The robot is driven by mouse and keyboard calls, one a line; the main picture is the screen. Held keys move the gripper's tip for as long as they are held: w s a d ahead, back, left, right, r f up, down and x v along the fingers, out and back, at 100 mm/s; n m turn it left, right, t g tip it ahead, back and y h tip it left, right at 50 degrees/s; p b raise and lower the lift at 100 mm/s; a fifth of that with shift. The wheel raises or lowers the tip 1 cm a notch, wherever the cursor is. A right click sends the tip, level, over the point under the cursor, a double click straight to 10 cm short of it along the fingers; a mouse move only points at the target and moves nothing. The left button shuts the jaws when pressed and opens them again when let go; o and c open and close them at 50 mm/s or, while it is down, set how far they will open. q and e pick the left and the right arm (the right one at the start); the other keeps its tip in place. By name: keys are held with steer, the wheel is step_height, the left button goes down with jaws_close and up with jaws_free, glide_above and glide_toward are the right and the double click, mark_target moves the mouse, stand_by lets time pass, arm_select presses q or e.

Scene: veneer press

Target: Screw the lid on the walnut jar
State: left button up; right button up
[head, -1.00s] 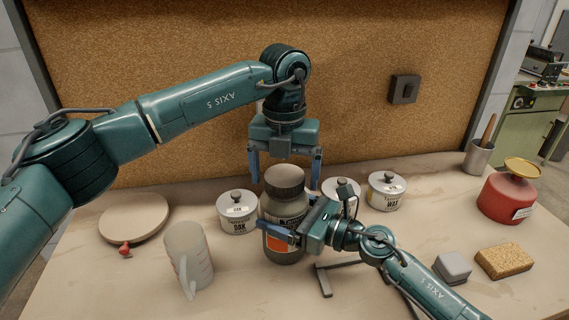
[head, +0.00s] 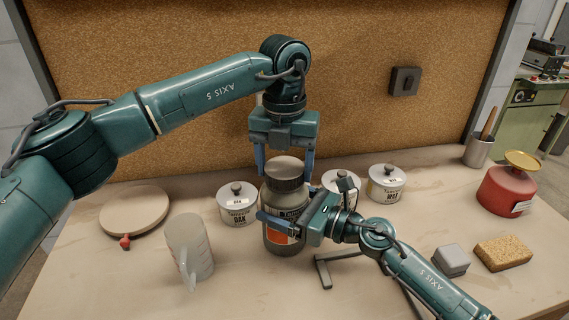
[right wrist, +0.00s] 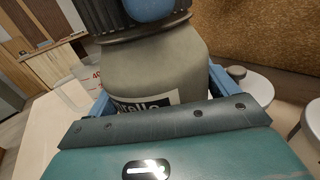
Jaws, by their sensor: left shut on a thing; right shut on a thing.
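My right gripper (head: 284,222) is shut around the jar's body from the front right. Its far finger is mostly hidden behind the jar in the head view.
Lidded tins stand left (head: 238,206) and right (head: 386,184) of the jar, another close behind my right gripper. A measuring jug (head: 189,250) and round board (head: 134,211) are at left. A grey block (head: 451,260), sponge (head: 502,253) and red can (head: 507,192) are at right.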

arm_select(q)
steer(key=m, duration=1.1)
steer(key=o, duration=1.2)
steer(key=shift+c, duration=0.2)
step_height(320, 180, up, 12)
arm_select(e)
steer(key=o, duration=1.7)
